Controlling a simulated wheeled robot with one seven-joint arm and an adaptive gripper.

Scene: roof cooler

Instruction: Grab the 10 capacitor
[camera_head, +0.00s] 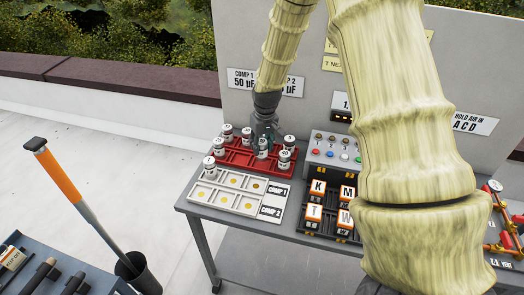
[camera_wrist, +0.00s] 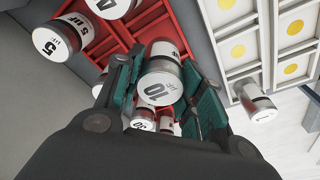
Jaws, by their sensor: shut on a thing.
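The 10 capacitor (camera_wrist: 160,78) is a white and silver can with a black "10" on its end. My gripper (camera_wrist: 160,90) is shut on it, with the green finger pads on both sides. In the head view, my gripper (camera_head: 263,132) points down over the red tray (camera_head: 232,158), with the capacitor (camera_head: 262,149) between its fingers. I cannot tell whether the can is clear of its slot. Other capacitors stand in the red tray, among them one marked 5 (camera_wrist: 52,44) in the wrist view.
A white tray (camera_head: 204,205) with yellow-dotted slots and COMP labels lies in front. One capacitor (camera_head: 209,167) stands at its back left corner. A control box (camera_head: 333,150) and lettered blocks (camera_head: 315,190) are to the right. A grey wall panel stands behind.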

